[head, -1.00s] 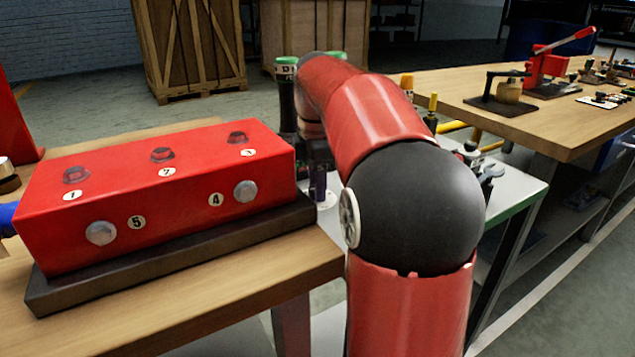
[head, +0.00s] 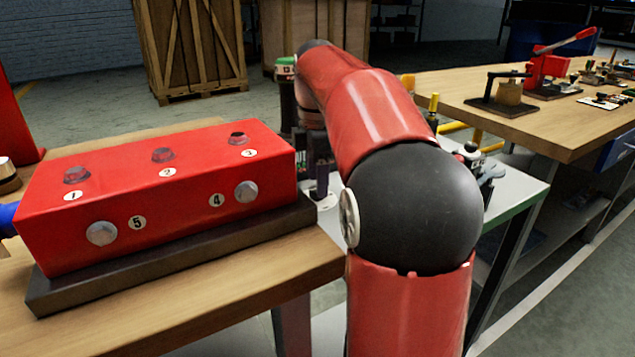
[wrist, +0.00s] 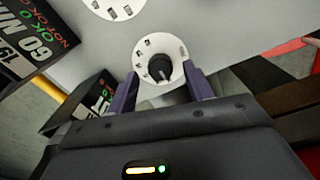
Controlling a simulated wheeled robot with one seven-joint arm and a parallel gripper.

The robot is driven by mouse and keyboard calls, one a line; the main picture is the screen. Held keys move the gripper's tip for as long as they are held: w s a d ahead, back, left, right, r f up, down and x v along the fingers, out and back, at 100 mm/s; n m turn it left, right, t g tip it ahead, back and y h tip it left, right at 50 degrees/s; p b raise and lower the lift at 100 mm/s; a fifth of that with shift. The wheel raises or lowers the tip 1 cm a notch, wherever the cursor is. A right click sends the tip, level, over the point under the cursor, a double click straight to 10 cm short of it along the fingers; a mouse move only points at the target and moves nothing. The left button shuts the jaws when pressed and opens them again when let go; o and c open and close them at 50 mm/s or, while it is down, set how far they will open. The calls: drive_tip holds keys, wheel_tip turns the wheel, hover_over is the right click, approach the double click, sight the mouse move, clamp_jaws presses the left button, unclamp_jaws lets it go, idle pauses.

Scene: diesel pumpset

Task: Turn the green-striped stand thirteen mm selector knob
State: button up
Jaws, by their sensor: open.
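The selector knob (wrist: 160,70) is small and black, on a round white dial (wrist: 148,48) with dark marks, in the wrist view. My gripper (wrist: 159,76) is open, with one purple finger on each side of the knob. I cannot tell whether the fingers touch it. In the head view my gripper (head: 319,180) is largely hidden by my arm, above a white dial (head: 325,201) on the light bench. A dark post with a green top and a white label (head: 285,68) stands behind the red block; its number is unclear.
Black labelled blocks (wrist: 38,48) and (wrist: 88,104) stand left in the wrist view, one close to the left finger. A second white dial (wrist: 118,8) is at the top. A red block (head: 165,195) on the wooden table borders my arm's left.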

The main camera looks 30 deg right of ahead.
wheel_tip(320, 180, up, 6)
drive_tip(key=shift+f, duration=0.1)
idle(0.6)
